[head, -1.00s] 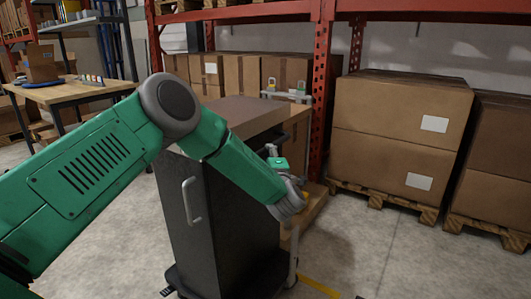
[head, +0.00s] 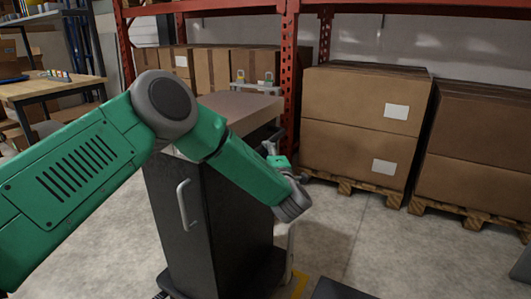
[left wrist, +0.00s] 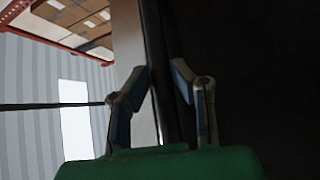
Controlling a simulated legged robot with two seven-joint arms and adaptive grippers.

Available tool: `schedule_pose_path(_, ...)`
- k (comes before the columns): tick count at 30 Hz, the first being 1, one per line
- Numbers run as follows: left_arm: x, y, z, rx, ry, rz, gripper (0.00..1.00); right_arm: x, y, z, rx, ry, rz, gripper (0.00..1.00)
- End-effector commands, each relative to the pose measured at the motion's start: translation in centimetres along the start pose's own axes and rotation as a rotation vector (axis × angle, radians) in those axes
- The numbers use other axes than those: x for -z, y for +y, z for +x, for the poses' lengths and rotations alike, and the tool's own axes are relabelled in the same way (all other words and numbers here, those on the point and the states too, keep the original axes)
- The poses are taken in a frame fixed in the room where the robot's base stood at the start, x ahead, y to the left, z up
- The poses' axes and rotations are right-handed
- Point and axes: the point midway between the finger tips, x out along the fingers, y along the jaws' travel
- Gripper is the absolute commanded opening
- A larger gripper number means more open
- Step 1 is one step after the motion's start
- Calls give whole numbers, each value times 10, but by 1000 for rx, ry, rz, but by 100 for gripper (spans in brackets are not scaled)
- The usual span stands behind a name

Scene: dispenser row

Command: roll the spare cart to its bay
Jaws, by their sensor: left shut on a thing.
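The spare cart (head: 205,235) is a tall dark cabinet with a flat brownish top and a pale handle (head: 183,203) on its near face. It stands upright on a low base at the centre of the head view. My left gripper (head: 292,205) is at the cart's right side, beside a pale upright post. In the left wrist view, its fingers (left wrist: 166,78) close on a dark upright bar along the cart's edge. The exact grip is hidden by my wrist in the head view. My right gripper is in neither view.
Yellow floor tape (head: 298,285) shows just right of the cart's base. A dark flat surface (head: 335,290) lies at the bottom edge. Stacked cartons (head: 355,120) on pallets and a red rack (head: 288,80) stand behind. A workbench (head: 50,88) is at left. Grey floor is open at right.

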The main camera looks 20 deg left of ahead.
Motion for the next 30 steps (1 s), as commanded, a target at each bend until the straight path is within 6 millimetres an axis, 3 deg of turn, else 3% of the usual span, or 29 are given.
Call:
schedule_pose_path(3,0,8,4,-15,4,-9,0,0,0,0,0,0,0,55)
schedule_pose_path(4,1,8,4,-15,4,-9,30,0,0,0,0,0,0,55)
schedule_pose_path(5,1,8,4,-14,5,-9,39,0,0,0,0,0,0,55)
schedule_pose_path(17,1,2,-4,-5,2,-2,39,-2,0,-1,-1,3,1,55)
schedule_pose_path(30,-2,2,-88,-6,-1,-1,39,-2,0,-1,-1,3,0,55)
